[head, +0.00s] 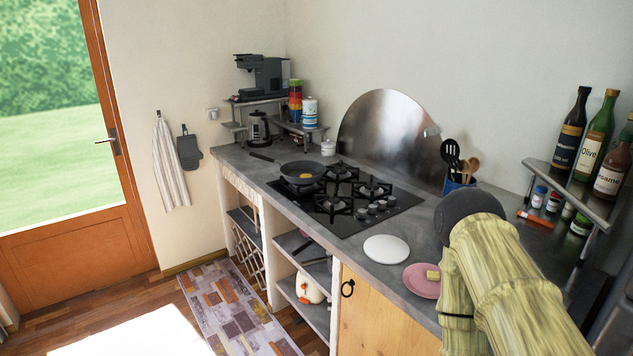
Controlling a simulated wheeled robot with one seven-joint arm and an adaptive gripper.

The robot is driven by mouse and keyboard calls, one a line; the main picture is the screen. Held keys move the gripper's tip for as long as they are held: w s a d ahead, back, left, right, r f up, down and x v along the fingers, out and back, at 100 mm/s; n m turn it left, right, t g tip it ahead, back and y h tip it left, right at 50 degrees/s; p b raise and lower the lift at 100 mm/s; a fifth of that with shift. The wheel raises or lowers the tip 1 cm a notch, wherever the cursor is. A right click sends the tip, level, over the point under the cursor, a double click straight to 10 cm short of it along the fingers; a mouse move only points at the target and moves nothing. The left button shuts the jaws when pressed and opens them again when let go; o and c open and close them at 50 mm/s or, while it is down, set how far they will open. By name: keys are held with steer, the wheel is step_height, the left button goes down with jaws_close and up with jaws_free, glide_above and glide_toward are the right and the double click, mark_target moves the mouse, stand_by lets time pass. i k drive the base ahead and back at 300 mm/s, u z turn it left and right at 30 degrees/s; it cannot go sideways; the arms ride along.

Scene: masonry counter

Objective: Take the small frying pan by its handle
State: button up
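A dark frying pan (291,169) sits on the far-left burner of the black gas hob (352,222). Its handle (262,157) points left, toward the back end of the counter, and extends past the hob. A small yellow piece of something lies in the pan. No second pan on the hob shows for comparing size. My arm, yellow-green with a dark rounded joint, reaches in from the lower right, well apart from the pan. My gripper does not show.
A white plate (386,249) and a pink plate (420,281) lie on the near counter (357,266). A utensil holder (457,186) and a bottle shelf (565,186) stand right. A kettle (259,128) stands behind the pan handle. Floor with a rug (232,305) lies left.

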mark_target(291, 171)
steer(key=u, duration=0.5)
steer(key=i, duration=0.5)
steer(key=u, duration=1.35)
steer(key=i, duration=2.25)
steer(key=z, duration=1.4)
steer(key=i, duration=0.45)
steer(key=z, duration=0.45)
